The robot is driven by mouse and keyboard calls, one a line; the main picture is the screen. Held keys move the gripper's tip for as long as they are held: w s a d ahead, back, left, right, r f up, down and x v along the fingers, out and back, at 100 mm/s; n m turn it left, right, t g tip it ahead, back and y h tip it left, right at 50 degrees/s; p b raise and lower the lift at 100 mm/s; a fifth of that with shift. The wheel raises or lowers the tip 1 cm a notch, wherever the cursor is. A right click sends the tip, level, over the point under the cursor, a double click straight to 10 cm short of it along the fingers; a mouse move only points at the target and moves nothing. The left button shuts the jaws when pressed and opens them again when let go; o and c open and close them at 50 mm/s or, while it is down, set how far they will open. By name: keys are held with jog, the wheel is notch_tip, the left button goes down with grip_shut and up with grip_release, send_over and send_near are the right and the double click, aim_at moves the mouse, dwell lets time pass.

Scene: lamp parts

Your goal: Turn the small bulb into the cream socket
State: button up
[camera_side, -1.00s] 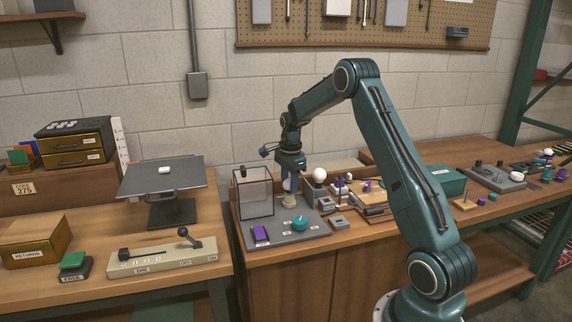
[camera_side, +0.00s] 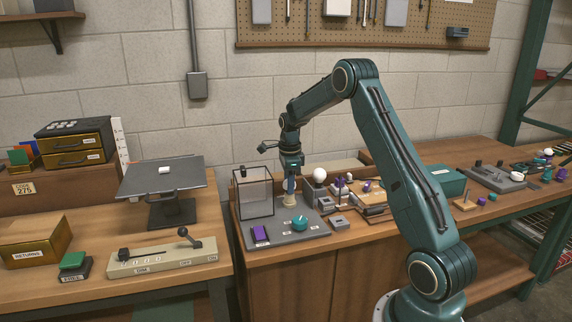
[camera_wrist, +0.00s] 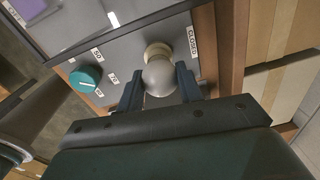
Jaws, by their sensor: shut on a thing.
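The small bulb (camera_wrist: 160,76), a round pale globe, is between the two fingers of my gripper (camera_wrist: 158,84) in the wrist view. My gripper is shut on it. The cream socket (camera_wrist: 157,50) shows just beyond the bulb, in line with it; the bulb hides most of it, so I cannot tell how deep the bulb sits. In the side view my gripper (camera_side: 291,184) points straight down over the cream socket (camera_side: 292,203) on the grey board. The bulb is mostly hidden by the fingers there.
A teal dial (camera_side: 300,223) and a purple block (camera_side: 261,233) sit at the board's front. A clear framed box (camera_side: 255,193) stands left of my gripper. A white globe (camera_side: 320,175) stands close on the right.

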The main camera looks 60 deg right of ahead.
jog(key=m, duration=0.5)
jog(key=shift+w, duration=0.1)
jog(key=shift+m, duration=0.3)
jog(key=shift+m, duration=0.3)
jog(key=o, duration=0.9)
jog(key=r, duration=1.3)
jog(key=shift+a+r, duration=0.25)
jog(key=shift+r, duration=0.15)
